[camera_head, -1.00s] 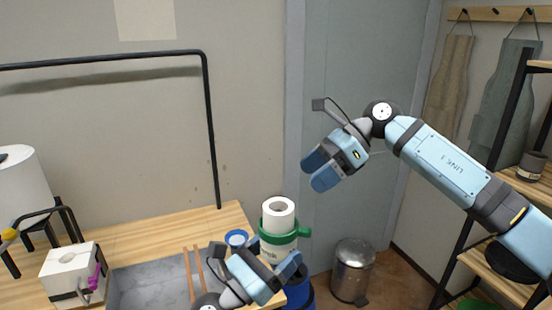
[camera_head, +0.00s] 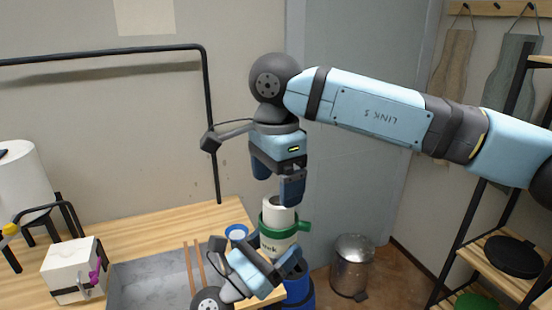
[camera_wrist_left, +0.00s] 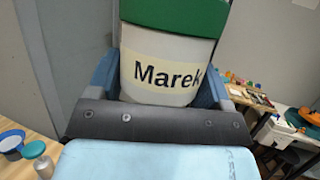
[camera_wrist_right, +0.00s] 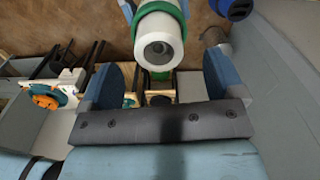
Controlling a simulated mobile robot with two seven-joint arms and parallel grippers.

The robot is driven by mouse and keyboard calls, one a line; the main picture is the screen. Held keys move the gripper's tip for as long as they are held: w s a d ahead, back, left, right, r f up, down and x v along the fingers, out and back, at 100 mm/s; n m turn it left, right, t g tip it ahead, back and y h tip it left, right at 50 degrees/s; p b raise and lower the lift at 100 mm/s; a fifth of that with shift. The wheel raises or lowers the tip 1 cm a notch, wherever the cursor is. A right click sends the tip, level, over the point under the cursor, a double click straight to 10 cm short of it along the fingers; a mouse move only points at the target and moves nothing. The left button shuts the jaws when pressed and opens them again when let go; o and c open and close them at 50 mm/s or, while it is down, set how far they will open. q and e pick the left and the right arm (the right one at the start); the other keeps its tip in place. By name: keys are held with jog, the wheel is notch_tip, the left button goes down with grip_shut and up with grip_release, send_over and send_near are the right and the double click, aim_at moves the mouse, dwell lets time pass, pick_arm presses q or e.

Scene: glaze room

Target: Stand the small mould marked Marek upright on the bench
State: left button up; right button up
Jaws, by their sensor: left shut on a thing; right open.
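The Marek mould (camera_head: 278,240) is a white cylinder with a green band, a side tab and a hole in its top. My left gripper (camera_head: 285,265) is shut on it, and it looks upright at the right end of the bench (camera_head: 165,228). In the left wrist view the label "Marek" on the mould (camera_wrist_left: 165,78) reads upright between the fingers. I cannot tell whether its base touches anything. My right gripper (camera_head: 277,180) is open and points down just above the mould. In the right wrist view the mould's top (camera_wrist_right: 158,45) is ahead of the open fingers.
A blue-rimmed bowl (camera_head: 237,233) stands on the bench left of the mould. A grey basin (camera_head: 150,285) and a white block (camera_head: 72,272) are further left. A metal bin (camera_head: 352,262) stands on the floor right. A black rail (camera_head: 212,130) rises behind the bench.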

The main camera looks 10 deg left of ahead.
aim_at(276, 206)
notch_tip(276, 206, down, 7)
jog(key=shift+f, duration=0.1)
jog(key=shift+c, duration=0.5)
jog(key=c, duration=0.8)
pick_arm(q)
jog(key=o, duration=1.1)
jog(key=shift+s, duration=0.1)
